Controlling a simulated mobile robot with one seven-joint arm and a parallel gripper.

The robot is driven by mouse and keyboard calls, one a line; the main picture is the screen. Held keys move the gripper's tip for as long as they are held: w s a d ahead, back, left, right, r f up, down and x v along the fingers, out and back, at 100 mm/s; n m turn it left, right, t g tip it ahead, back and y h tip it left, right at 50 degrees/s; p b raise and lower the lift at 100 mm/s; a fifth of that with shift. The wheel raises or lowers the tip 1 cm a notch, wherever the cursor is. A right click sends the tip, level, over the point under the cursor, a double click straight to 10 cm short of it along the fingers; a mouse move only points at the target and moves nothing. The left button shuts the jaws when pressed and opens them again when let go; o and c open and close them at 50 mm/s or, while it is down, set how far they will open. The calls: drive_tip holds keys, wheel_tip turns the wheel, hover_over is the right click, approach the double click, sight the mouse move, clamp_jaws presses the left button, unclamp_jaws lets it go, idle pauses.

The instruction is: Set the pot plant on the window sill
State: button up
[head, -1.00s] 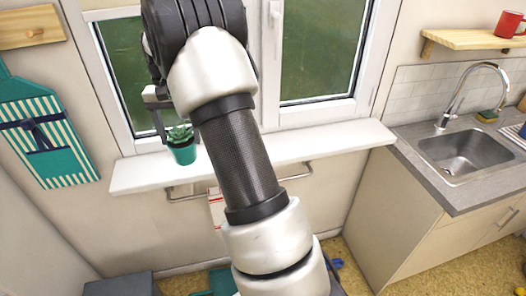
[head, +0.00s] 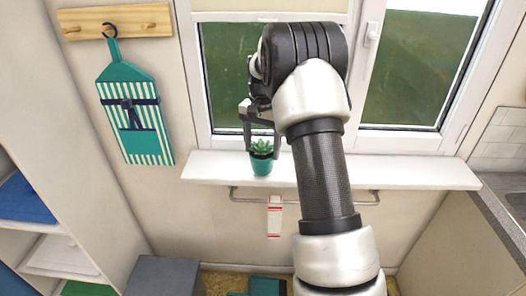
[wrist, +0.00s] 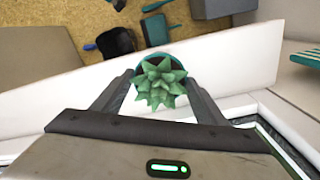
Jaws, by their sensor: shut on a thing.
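The pot plant, a green succulent in a teal pot (head: 261,165), is at the left part of the white window sill (head: 400,172) in the head view. My gripper (head: 262,140) is shut on the pot, which stands upright. In the wrist view the green leaves (wrist: 160,85) show between the two fingers of my gripper (wrist: 160,78), and they hide much of the pot. The sill (wrist: 55,105) runs behind it, and the pot overlaps its room-side edge. I cannot tell whether the pot's base touches the sill.
The window (head: 412,75) is close behind the sill. A rail (head: 350,198) with a red-and-white item (head: 275,215) hangs below it. A grey box (head: 162,275) stands below. The sill's right part is clear.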

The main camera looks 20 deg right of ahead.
drive_tip(key=shift+f, duration=0.75)
drive_tip(key=shift+f, duration=0.15)
drive_tip(key=o, duration=1.4)
drive_tip(key=shift+o, duration=0.2)
